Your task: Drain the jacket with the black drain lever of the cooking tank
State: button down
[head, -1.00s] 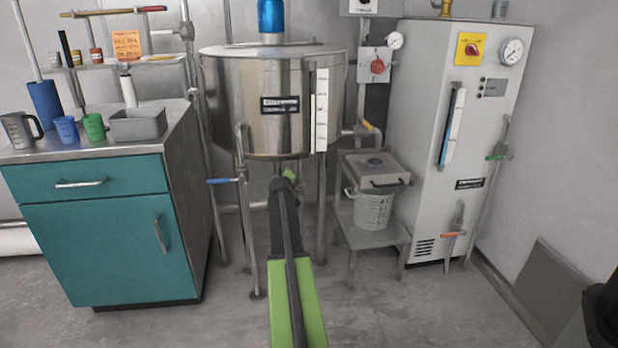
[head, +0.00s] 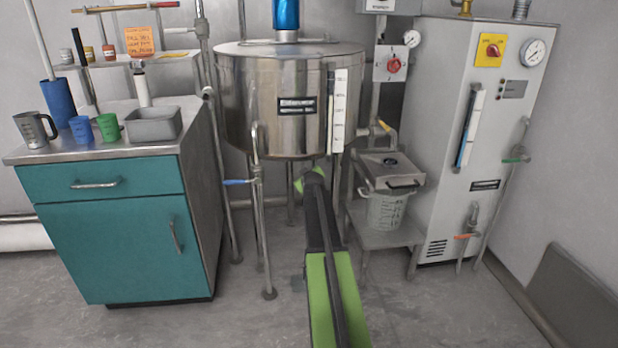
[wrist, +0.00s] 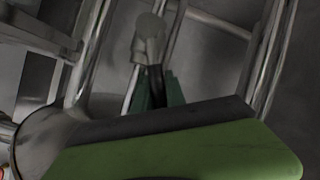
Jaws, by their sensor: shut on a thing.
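The steel cooking tank (head: 285,90) stands on legs at the back middle, with a dark label and a white scale strip on its front. My arm reaches under it in the head view, and a green part at its end shows just below the tank; the jaws are not clear there. In the wrist view, a grey valve (wrist: 150,38) carries a black drain lever (wrist: 155,76) pointing down at my gripper (wrist: 159,92). The dark green fingers stand on both sides of the lever, shut on it. The lever's lower end is hidden by my gripper.
A blue-handled valve (head: 237,182) sits on a pipe left of my arm. A low stand (head: 385,234) with a lidded basket (head: 387,208) is to the right, beside a grey cabinet (head: 490,130). A teal cabinet (head: 110,240) stands left. Floor between is clear.

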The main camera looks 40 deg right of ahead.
jog(key=shift+s+d+f, duration=0.1)
jog(key=shift+s, duration=0.25)
jog(key=c, duration=1.4)
grip_release()
jog(key=shift+w, duration=0.2)
jog(key=shift+a, duration=0.2)
jog(key=p+v, duration=0.7)
jog(key=v, duration=1)
jog(key=shift+a, duration=0.2)
